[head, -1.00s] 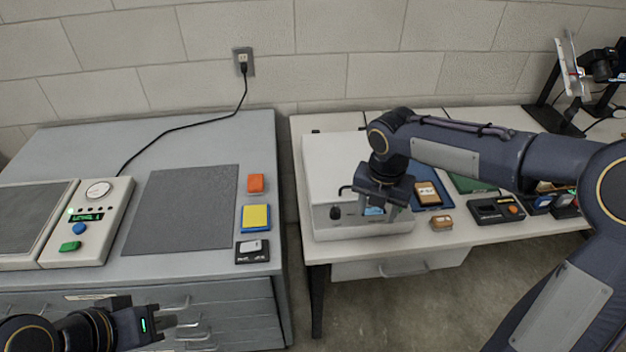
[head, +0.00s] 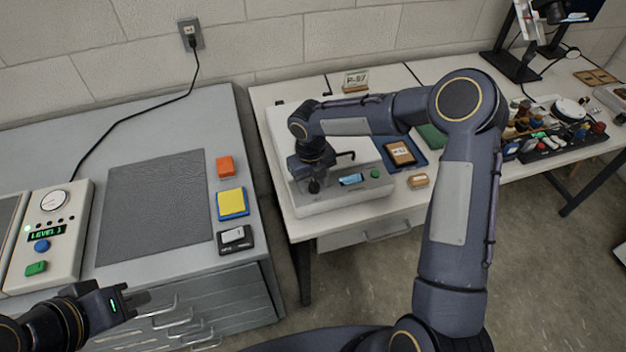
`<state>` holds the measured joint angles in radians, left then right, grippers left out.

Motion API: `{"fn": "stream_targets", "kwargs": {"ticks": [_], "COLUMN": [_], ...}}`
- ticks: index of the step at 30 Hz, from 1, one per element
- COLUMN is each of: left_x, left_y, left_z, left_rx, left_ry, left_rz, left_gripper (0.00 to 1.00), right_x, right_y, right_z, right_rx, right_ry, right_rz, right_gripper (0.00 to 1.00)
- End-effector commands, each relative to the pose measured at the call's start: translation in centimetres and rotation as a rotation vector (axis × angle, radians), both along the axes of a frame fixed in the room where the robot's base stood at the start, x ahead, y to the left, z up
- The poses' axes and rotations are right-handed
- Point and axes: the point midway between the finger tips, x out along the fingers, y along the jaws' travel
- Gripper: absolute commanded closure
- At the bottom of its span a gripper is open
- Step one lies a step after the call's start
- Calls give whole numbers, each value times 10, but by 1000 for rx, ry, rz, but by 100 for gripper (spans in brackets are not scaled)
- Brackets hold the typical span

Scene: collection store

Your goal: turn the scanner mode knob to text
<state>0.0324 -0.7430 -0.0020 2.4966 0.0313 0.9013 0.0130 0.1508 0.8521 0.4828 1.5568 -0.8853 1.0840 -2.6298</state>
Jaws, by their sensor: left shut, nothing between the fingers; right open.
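The scanner is a flat white box (head: 345,203) on the right-hand table, with a small blue display (head: 351,179) and a green button (head: 375,173) on its front. Its dark mode knob (head: 314,187) sits at the front left. My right gripper (head: 313,178) is open at the knob, its fingers pointing down over it. The gripper hides part of the knob, and I cannot tell whether the fingers touch it. The knob's labels and pointer are too small to read. My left gripper (head: 138,304) is shut and empty, in front of the grey drawer cabinet.
The grey cabinet (head: 170,125) at left bears a control box (head: 60,240), a dark mat (head: 155,208) and coloured blocks. Right of the scanner lie a framed item (head: 400,153), a small tan block (head: 418,181) and a tool tray. A gap separates cabinet and table.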

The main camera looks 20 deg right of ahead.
Motion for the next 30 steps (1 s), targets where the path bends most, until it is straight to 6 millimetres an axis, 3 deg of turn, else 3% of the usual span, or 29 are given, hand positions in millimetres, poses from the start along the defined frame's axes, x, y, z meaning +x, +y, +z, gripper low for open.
{"fn": "stream_targets", "kwargs": {"ticks": [8,18,30], "left_x": [0,0,0], "left_y": [0,0,0], "left_z": [0,0,-1], "left_rx": [0,0,0], "left_ry": [0,0,0], "left_rz": [0,0,0], "left_gripper": [100,100,100], "right_x": [0,0,1], "right_y": [0,0,0], "right_z": [-1,-1,-1], "right_rx": [0,0,0], "right_ry": [0,-1,-2], "right_rz": [-1,-1,-89], "right_gripper": [52,95,95]}}
